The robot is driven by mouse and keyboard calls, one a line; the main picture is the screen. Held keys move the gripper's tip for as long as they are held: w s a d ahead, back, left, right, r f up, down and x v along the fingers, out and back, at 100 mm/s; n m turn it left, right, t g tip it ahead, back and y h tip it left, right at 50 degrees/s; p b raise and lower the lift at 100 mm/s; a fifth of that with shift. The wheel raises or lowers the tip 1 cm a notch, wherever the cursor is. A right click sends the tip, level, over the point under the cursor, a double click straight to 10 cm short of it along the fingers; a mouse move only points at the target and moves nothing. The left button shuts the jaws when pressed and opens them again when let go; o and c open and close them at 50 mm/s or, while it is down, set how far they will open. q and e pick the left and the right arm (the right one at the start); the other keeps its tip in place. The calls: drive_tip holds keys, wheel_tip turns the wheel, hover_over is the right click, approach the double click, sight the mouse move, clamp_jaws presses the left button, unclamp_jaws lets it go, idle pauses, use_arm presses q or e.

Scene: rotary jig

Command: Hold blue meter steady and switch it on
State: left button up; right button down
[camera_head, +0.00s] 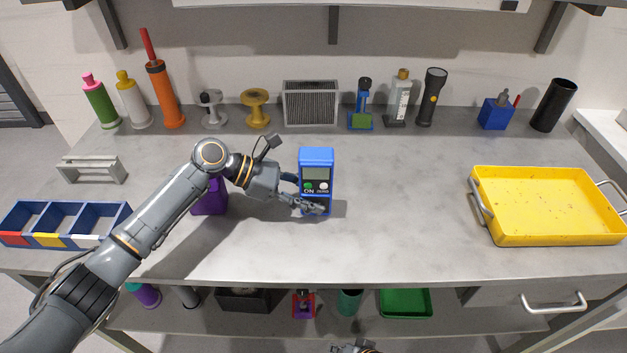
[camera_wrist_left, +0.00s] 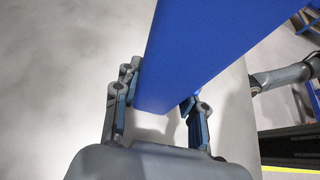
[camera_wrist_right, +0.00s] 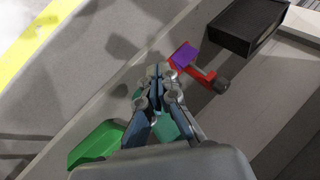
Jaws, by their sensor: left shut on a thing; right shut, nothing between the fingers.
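The blue meter (camera_head: 316,163) stands upright near the middle of the table. Its front faces me and bears a grey display, a green button marked ON and a white button marked ZERO. My left gripper (camera_head: 312,203) is shut on the meter's lower part, with fingers on either side of it. In the left wrist view the meter (camera_wrist_left: 200,50) shows as a plain blue body between the fingers (camera_wrist_left: 160,105). My right gripper (camera_wrist_right: 158,80) is shut and empty, low in front of the table; only its top shows at the bottom of the head view (camera_head: 355,346).
A purple object (camera_head: 210,198) stands behind my left arm. A blue divided bin (camera_head: 65,222) is at the left, a yellow tray (camera_head: 545,205) at the right. Several tools line the back. The table (camera_head: 400,235) right of the meter is clear. A shelf below holds a green tray (camera_head: 405,302).

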sight(308, 186)
drive_tip(key=a+r+t+y, duration=0.1)
drive_tip(key=a+r+y, duration=0.1)
drive_tip(key=r, duration=0.9)
drive_tip(key=w+a+r+y, duration=0.1)
drive_tip(key=a+r, duration=0.3)
drive_tip(key=r, duration=0.8)
drive_tip(key=a+r+n+t+y, duration=0.1)
drive_tip(key=a+r+y, duration=0.3)
drive_tip(key=r, duration=0.8)
drive_tip(key=shift+w+a+t, duration=0.1)
drive_tip(key=shift+w+t, duration=0.2)
drive_tip(key=w+d+r+n+t, duration=0.1)
drive_tip(key=w+d+r+t, duration=0.1)
drive_tip(key=w+d+r+n+t, duration=0.1)
drive_tip(key=w+d+r+n, duration=0.1)
drive_tip(key=shift+w+t+h, duration=0.3)
drive_tip(key=shift+w+t, duration=0.1)
drive_tip(key=shift+w+d+r, duration=0.2)
drive_tip(key=shift+w+r, duration=0.05)
drive_tip(key=shift+w, duration=0.3)
drive_tip(key=shift+w+d+f, duration=0.1)
drive_tip(key=shift+w, duration=3.9)
drive_tip(key=shift+w, duration=0.15)
